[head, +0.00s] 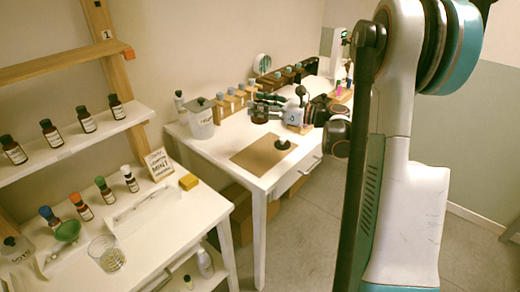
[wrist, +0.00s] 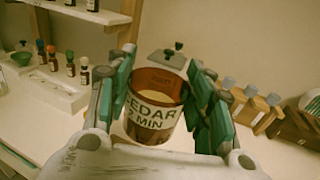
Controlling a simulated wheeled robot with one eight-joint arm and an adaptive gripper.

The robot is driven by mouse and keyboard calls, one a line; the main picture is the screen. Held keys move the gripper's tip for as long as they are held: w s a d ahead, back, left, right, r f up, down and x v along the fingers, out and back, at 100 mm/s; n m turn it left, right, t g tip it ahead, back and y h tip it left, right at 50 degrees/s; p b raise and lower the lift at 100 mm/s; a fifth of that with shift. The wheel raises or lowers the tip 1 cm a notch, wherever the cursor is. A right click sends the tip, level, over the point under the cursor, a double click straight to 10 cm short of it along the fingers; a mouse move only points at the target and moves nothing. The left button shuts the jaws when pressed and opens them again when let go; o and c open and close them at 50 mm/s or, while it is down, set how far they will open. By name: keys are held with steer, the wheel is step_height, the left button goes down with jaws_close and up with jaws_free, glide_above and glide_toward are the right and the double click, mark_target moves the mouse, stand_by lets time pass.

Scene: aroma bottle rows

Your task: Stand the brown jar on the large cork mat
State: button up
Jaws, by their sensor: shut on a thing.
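The brown jar (wrist: 155,105) sits between the fingers of my gripper (wrist: 163,95) in the wrist view. It is open-topped and see-through brown, with a white label reading "CEDAR" and "2 MIN" and something pale inside. My gripper is shut on its sides and the jar looks upright. In the head view my gripper (head: 264,108) is above the white table, beyond the far edge of the large cork mat (head: 255,158); the jar is small and dark there. The mat lies flat near the table's front. A black knobbed piece (head: 283,144) rests near its right edge.
A white canister with a grey lid (head: 201,118) stands left of the gripper. Several cork-coloured blocks with bottles (head: 228,103) and a dark rack (head: 283,76) line the back. A nearer table (head: 160,235) holds small bottles, a sign and a glass beaker.

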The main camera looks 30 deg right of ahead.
step_height(320, 180, down, 15)
steer(key=b, duration=0.5)
steer(key=shift+r, duration=0.1)
steer(key=o, duration=1.2)
steer(key=shift+o, duration=0.2)
steer(key=p+v, duration=0.3)
steer(key=v, duration=0.9)
steer(key=shift+p, duration=0.35)
